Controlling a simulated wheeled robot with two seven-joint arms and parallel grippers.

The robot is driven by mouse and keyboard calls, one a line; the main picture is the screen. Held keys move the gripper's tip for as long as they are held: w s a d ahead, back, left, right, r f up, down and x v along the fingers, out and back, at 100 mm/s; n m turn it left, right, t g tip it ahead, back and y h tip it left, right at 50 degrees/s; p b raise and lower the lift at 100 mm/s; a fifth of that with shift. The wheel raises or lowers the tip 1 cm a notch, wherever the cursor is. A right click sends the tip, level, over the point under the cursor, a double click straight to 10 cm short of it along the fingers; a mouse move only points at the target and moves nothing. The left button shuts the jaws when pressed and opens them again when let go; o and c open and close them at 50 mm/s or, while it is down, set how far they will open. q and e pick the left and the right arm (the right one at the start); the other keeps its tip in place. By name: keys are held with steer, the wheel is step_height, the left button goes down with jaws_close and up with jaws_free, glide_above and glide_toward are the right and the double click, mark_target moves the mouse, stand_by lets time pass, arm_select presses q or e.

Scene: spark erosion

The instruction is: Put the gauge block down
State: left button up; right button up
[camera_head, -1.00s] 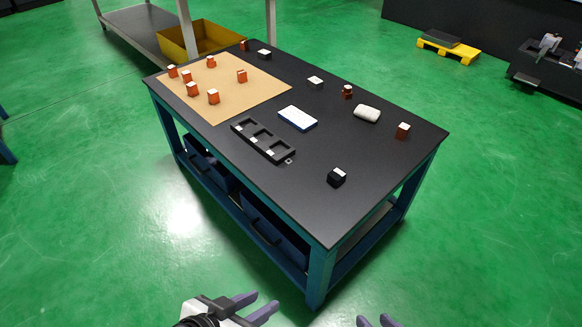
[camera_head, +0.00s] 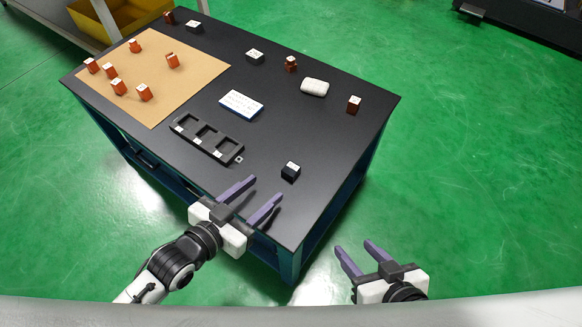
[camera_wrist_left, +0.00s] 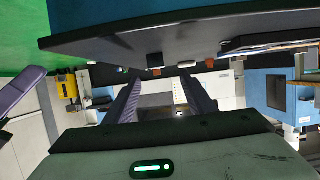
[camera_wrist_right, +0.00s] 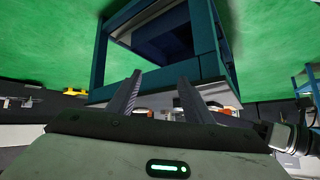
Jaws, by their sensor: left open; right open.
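No block is in either gripper. Several small dark blocks with white tops stand on the black table (camera_head: 330,120): one near the front edge (camera_head: 290,171), one in the middle (camera_head: 255,57), one at the back (camera_head: 194,27). I cannot tell which is the gauge block. A black tray with three compartments (camera_head: 237,156) lies near the front edge. My left gripper (camera_head: 266,188) is open and empty at the table's front edge, left of and below the nearest dark block in the head view. My right gripper (camera_head: 354,245) is open and empty, off the table's front right corner.
Several orange blocks (camera_head: 144,93) stand on a tan mat (camera_head: 190,75). A blue-edged white card or pad (camera_head: 241,104), a white roll (camera_head: 314,88) and brown-red blocks (camera_head: 353,105) are on the table. The right front of the tabletop is mostly clear. A yellow bin (camera_head: 125,14) is behind.

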mark_target(287, 175)
arm_select(q)
steer(key=b+x, duration=0.1)
steer(key=x, duration=0.3)
steer(key=shift+w+d+f, duration=0.15)
steer(key=shift+w+d, duration=0.1)
steer(key=x, duration=0.1)
steer(key=b+x, duration=0.1)
steer(key=x, duration=0.1)
steer(key=b+x, duration=0.1)
steer(key=x, duration=0.1)
steer(key=shift+s+d+f, duration=0.15)
steer(key=shift+d+f, duration=0.2)
steer(key=shift+d, duration=0.05)
steer(key=c, duration=1.2)
steer(key=shift+r, duration=0.1)
jaws_close()
arm_select(e)
steer(key=shift+w+a+f, duration=0.15)
steer(key=shift+a+f, duration=0.1)
steer(key=shift+f, duration=0.2)
steer(key=shift+w+a+f, duration=0.15)
steer(key=shift+a+f, duration=0.05)
steer(key=shift+f, duration=0.25)
